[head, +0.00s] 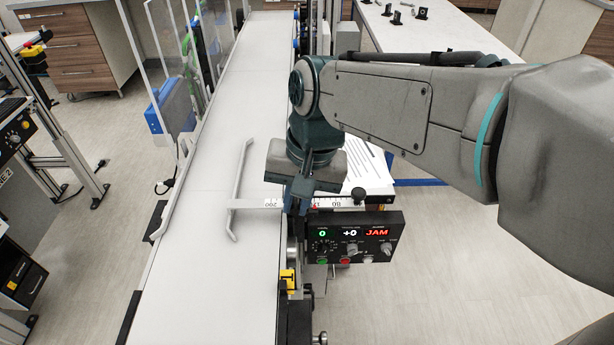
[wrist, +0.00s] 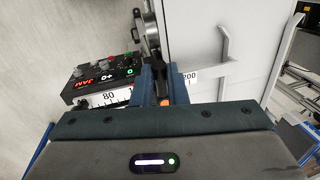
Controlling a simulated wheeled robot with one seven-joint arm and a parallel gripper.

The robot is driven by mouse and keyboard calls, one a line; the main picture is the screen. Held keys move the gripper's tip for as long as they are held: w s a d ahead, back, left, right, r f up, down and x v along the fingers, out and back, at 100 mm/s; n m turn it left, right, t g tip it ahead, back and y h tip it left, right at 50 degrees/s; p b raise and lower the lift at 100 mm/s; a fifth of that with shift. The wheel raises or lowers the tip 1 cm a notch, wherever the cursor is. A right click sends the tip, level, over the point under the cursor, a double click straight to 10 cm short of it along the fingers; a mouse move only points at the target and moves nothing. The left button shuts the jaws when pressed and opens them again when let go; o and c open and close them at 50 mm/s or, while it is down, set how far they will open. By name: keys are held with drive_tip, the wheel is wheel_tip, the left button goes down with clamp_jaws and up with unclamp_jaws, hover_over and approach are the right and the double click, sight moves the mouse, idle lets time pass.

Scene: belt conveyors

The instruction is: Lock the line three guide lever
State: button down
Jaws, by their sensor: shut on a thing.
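My gripper (head: 298,200) points down at the right edge of the white belt, over the ruler-marked slide bar (head: 262,203) of the guide. In the wrist view its two dark fingers (wrist: 162,88) are shut on the guide lever (wrist: 164,102), of which only a small orange part shows. The fingers and my wrist hide the rest, so I cannot tell the lever's angle. The pale guide rail (head: 237,195) stands over the belt at the bar's left end. It also shows in the wrist view (wrist: 224,42).
A black control panel (head: 352,238) with a red JAM display is mounted just right of my gripper. Papers (head: 368,168) lie behind it. The belt (head: 215,270) is empty near the guide. A yellow-marked fitting (head: 288,279) sits on the belt's near right edge.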

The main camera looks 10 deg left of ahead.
drive_tip(key=c, duration=1.4)
unclamp_jaws()
drive_tip(key=shift+c, duration=0.2)
drive_tip(key=shift+r, duration=0.1)
wheel_tip(320, 180, up, 14)
drive_tip(key=d, duration=0.2)
drive_tip(key=shift+w+d+f, duration=0.2)
drive_tip(key=shift+d+f, duration=0.05)
